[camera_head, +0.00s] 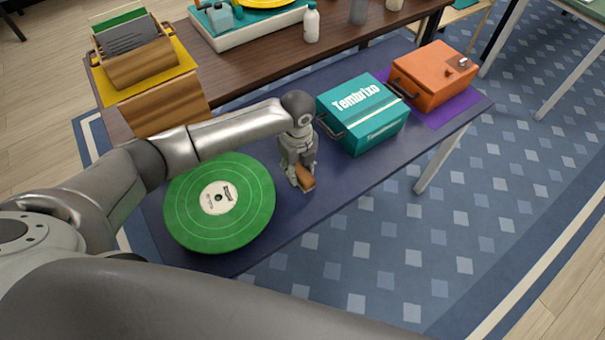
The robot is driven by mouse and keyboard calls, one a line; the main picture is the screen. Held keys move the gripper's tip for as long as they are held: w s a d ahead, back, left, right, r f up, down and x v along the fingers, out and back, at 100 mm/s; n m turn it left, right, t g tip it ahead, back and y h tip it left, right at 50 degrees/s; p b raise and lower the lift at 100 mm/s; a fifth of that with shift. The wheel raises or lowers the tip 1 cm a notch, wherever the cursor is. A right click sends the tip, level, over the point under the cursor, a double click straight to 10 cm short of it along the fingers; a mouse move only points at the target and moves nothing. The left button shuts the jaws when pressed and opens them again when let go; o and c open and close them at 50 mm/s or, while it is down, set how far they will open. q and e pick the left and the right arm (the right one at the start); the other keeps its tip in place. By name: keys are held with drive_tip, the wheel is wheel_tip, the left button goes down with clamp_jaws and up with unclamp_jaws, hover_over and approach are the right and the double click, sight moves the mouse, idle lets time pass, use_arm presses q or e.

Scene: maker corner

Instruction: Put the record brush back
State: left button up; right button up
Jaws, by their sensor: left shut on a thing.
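The record brush (306,180) is a small brown block, partly hidden by my left gripper (300,175). The left gripper points down and is shut on the brush, over the dark blue table (345,178). I cannot tell whether the brush touches the table top. A green record (240,212) with a white label lies to the left of the gripper. A teal box (378,128) marked "Tembrixo" stands to its right, close by. My right gripper is not in view.
An orange box (425,88) stands on a purple mat (457,108) at the right end. A wooden record crate (140,65) sits on a yellow mat at the back left. A white bottle (312,24) stands on the brown back table (262,62). The blue table's front strip is clear.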

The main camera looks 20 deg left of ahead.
sight(302, 176)
use_arm(q)
drive_tip(key=shift+w+d+f, duration=0.3)
drive_tip(key=shift+w+f, duration=0.05)
drive_tip(key=shift+f, duration=0.1)
drive_tip(key=shift+w+d+f, duration=0.15)
drive_tip(key=shift+f, duration=1.7)
drive_tip(key=shift+f, duration=0.1)
drive_tip(key=o, duration=0.9)
drive_tip(key=shift+r, duration=0.2)
wheel_tip(302, 176, up, 12)
